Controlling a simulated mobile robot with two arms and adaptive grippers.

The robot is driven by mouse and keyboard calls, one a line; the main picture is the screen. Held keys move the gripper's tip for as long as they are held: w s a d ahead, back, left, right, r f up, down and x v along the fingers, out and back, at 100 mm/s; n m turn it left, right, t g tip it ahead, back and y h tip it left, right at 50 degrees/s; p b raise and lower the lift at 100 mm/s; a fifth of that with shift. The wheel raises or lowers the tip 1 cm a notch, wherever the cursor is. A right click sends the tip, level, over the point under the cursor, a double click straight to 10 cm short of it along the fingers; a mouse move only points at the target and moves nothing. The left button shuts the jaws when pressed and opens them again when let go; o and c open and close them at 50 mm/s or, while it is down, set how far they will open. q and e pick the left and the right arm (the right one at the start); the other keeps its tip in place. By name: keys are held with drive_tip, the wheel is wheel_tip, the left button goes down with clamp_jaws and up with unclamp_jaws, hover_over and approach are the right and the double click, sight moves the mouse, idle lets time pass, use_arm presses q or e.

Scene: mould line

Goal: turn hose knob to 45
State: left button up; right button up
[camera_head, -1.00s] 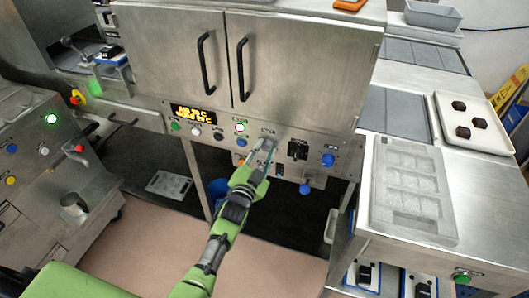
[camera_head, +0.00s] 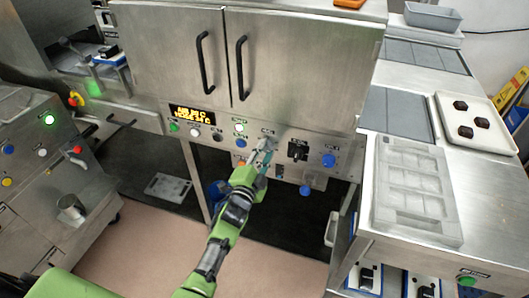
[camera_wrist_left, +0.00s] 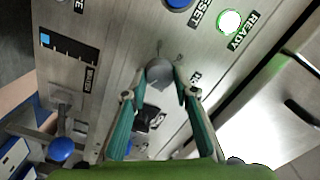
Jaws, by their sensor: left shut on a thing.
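The control panel (camera_head: 215,134) runs below the steel cabinet doors. A grey round knob (camera_wrist_left: 160,74) sits on this panel in the left wrist view, its label too oblique to read. My left gripper (camera_head: 264,152) reaches up to the panel from below in the head view. Its teal fingers are shut on the grey knob, one on each side, and partly hide it in the head view. The amber display (camera_head: 192,115) shows two lines of text with small, blurred digits. My right gripper is not in view.
A black switch (camera_head: 298,150) and a blue knob (camera_head: 329,160) are right of the gripper. A mould (camera_head: 417,190) and a tray of chocolates (camera_head: 475,121) lie on the right counter.

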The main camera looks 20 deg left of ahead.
use_arm(q)
drive_tip(key=shift+f, duration=0.1)
drive_tip(key=o, duration=1.1)
drive_tip(key=s, duration=1.2)
drive_tip(key=shift+a, duration=0.2)
